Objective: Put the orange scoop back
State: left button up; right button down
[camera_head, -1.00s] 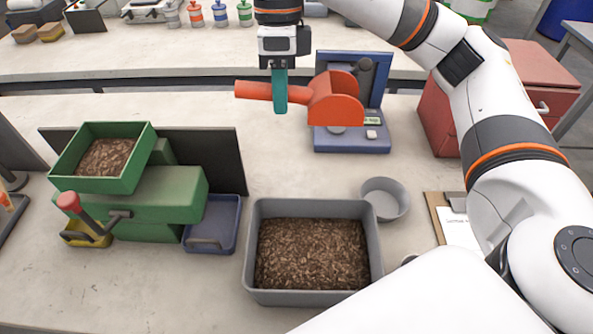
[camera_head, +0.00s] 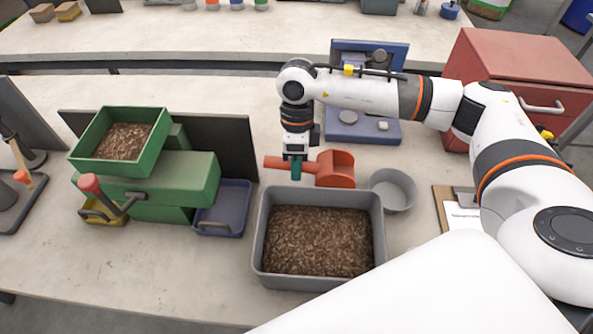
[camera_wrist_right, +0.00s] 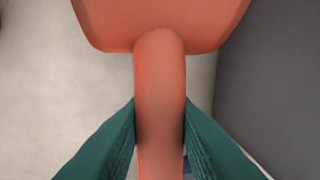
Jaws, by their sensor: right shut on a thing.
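The orange scoop (camera_head: 336,169) is held by its handle in my right gripper (camera_head: 296,170), just behind the grey bin (camera_head: 262,262) of brown pellets. Its bowl points right, beside the grey round cup (camera_head: 393,190). In the right wrist view the green fingers (camera_wrist_right: 160,135) are shut on both sides of the scoop's handle (camera_wrist_right: 160,90), with the bowl beyond. I cannot tell whether the scoop touches the table. My left gripper is not in view.
A green machine (camera_head: 150,180) with a pellet-filled hopper stands left, with a blue tray (camera_head: 222,210) beside it. A blue scale (camera_head: 365,125) is behind my right arm. A red drawer cabinet (camera_head: 515,75) and a clipboard (camera_head: 442,205) are right. Bare table lies at front left.

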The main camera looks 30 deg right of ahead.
notch_tip(320, 180, down, 4)
jog(key=shift+r, duration=0.25)
jog(key=shift+f, duration=0.1)
jog(key=shift+f, duration=0.15)
jog(key=c, duration=1.2)
grip_release()
jog(key=shift+o, duration=0.2)
